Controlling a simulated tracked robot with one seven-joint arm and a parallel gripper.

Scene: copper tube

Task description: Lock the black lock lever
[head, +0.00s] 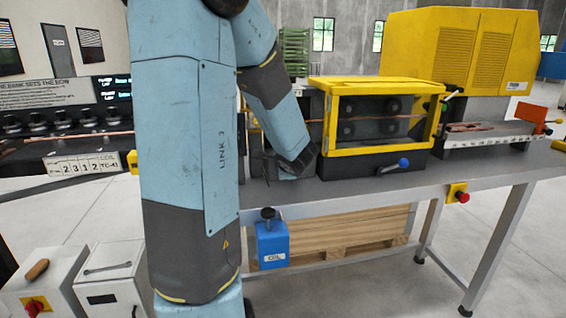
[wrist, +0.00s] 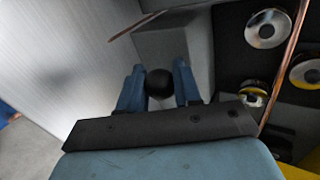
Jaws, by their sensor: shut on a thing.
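The black ball knob of the lock lever (wrist: 159,84) shows in the wrist view, in front of a grey block. My gripper (wrist: 159,70) has its two blue fingers on either side of the knob and is shut on it. The lever's shaft is hidden behind the knob, so its angle cannot be told. In the head view my gripper is low beside the yellow-framed machine, mostly hidden by my arm, and the black knob cannot be made out there.
A copper tube (wrist: 285,65) runs past rollers right of my gripper. The yellow-framed guard (head: 378,84) stands close on the right, with a blue-knobbed lever (head: 404,162) in front. The bench's front strip is clear.

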